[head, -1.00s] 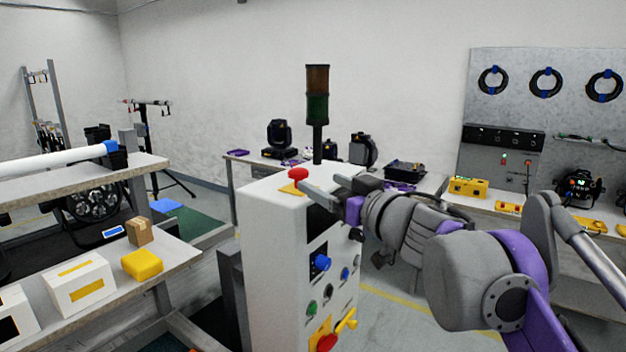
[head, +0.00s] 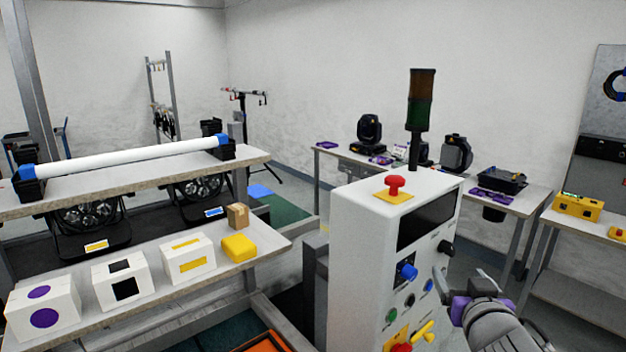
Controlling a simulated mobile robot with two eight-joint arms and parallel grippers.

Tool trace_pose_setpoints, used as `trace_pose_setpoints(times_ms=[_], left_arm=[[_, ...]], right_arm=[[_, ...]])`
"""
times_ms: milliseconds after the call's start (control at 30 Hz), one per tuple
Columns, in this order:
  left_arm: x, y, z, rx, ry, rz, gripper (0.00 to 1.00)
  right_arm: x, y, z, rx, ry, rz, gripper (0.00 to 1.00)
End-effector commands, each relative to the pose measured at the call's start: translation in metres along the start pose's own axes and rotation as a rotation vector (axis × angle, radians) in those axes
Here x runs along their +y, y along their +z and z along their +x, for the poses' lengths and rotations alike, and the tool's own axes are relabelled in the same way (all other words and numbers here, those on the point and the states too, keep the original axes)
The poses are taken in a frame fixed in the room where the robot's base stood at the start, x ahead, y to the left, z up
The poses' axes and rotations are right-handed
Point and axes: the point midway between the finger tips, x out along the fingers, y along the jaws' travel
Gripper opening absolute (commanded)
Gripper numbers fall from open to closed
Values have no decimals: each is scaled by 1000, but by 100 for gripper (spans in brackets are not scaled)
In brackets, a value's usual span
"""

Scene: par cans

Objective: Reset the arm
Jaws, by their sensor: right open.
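My right gripper (head: 444,291) is at the lower right of the head view, with its grey fingers and purple parts beside the right side of the white control cabinet (head: 350,240). It is open, and I see nothing between its fingers. The rest of my right arm leaves the picture at the bottom right. A red mushroom button (head: 395,185) on a yellow plate sits on the cabinet's top, clear of the gripper. My left gripper is not in view.
The cabinet carries a dark signal tower (head: 420,110), a blue knob (head: 407,271) and a black knob (head: 446,248). A shelf at left holds white boxes (head: 120,280), a yellow block (head: 239,248) and a white tube (head: 120,158). A bench with stage lights (head: 368,135) stands behind.

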Motion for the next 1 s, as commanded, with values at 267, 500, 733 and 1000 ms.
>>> trace_pose_setpoints(times_ms=[267, 500, 733, 1000], left_arm=[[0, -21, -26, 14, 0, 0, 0], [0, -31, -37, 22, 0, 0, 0], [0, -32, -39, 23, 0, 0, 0], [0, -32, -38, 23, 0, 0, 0]], right_arm=[[-13, 195, -74, -512, 29, -36, 82], [-46, 297, -145, -814, -134, -88, 82], [-55, 320, -166, -887, -194, -104, 82], [-55, 319, -165, -885, -192, -104, 82]])
